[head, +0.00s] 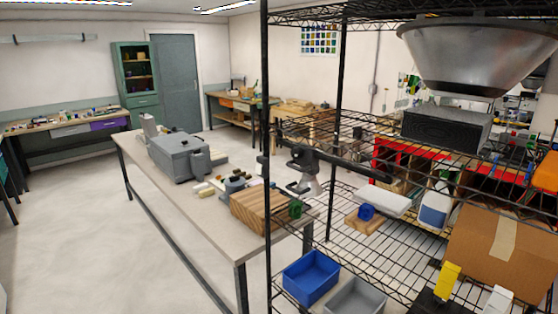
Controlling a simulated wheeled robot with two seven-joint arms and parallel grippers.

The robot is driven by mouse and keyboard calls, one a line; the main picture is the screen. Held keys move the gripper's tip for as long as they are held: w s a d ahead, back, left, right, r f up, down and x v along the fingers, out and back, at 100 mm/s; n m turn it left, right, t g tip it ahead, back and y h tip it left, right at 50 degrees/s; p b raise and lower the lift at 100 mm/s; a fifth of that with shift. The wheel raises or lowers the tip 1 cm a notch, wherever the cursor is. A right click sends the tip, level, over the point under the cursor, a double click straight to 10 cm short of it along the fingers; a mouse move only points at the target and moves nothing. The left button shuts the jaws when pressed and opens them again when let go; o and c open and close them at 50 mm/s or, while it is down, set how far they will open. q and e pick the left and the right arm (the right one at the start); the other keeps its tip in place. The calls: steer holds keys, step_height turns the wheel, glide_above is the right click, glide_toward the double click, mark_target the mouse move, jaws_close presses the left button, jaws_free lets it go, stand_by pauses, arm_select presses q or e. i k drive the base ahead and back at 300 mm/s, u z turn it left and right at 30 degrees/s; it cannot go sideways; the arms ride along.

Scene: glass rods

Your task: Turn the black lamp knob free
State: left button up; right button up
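A black tube-like arm (350,165) runs across the rack's front, with black fittings (300,160) at its left end near the front post. A small black knob-like part (294,187) shows just below these fittings, beside a grey tapered piece (313,184). It looks like the lamp knob, but it is too small to be sure. A large grey metal cone (480,55), which may be the lamp's shade, fills the upper right. Neither of my grippers is in view, and nothing visible touches the knob-like part.
Black wire shelving with a front post (266,220) stands close. Its shelves hold a blue bin (311,276), a grey bin (356,298), a cardboard box (500,255) and a black box (446,130). A long workbench (185,205) carries a grey case (180,157). The left floor is clear.

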mark_target(296, 152)
steer(key=u, duration=0.4)
steer(key=i, duration=0.9)
steer(key=z, duration=0.3)
